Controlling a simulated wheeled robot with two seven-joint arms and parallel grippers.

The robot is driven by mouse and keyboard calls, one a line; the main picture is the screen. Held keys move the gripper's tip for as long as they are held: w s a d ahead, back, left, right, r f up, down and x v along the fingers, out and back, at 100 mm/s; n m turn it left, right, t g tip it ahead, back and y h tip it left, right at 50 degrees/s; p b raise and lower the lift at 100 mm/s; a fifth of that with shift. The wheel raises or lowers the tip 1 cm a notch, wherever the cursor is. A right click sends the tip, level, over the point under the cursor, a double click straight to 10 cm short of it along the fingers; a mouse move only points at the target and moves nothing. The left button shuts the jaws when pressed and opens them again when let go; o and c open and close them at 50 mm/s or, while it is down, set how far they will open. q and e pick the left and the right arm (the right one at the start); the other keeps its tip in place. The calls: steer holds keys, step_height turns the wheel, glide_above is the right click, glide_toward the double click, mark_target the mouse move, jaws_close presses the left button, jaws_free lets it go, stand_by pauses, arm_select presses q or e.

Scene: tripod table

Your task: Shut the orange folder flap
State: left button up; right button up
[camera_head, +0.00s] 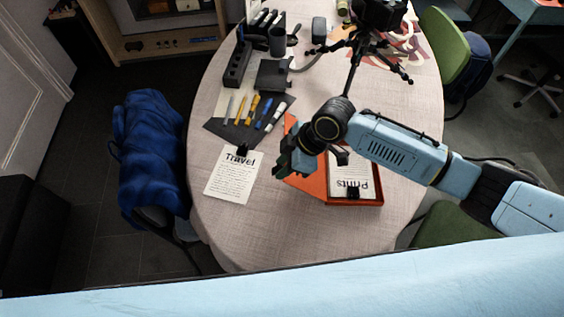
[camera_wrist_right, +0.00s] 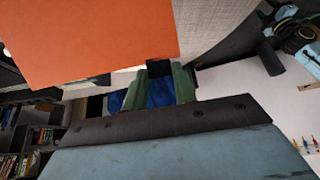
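The orange folder (camera_head: 378,196) lies open on the table, its tray side to the right holding a white "Prints" sheet under a black clip. Its orange flap (camera_head: 314,186) extends to the left, partly hidden behind my right gripper and wrist. The flap also fills the upper left of the right wrist view (camera_wrist_right: 90,38). My right gripper (camera_head: 282,171) is at the flap's left side. Its green fingers (camera_wrist_right: 158,92) are apart, with only background showing between them. I cannot tell whether they touch the flap. My left gripper is not in view.
A "Travel" sheet (camera_head: 233,175) with a black clip lies left of the gripper. Pens on a dark mat (camera_head: 228,134) lie behind it. A black tripod (camera_head: 356,60) stands at the back. A blue jacket (camera_head: 150,155) hangs left of the table. The table's front is clear.

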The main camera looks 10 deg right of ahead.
steer(key=shift+s+d+r+p, duration=0.1)
steer(key=shift+d+r+p, duration=0.7)
steer(key=shift+r+p, duration=0.05)
steer(key=shift+d, duration=0.1)
steer(key=shift+d+r, duration=0.1)
steer(key=s+d+r+p, duration=0.1)
steer(key=d+r+p, duration=0.2)
steer(key=d+p, duration=0.2)
steer(key=d, duration=0.2)
steer(key=shift+s+d+r, duration=0.15)
steer(key=shift+d+r, duration=0.1)
steer(key=shift+d, duration=0.1)
stand_by(0.8)
steer(key=shift+d, duration=0.1)
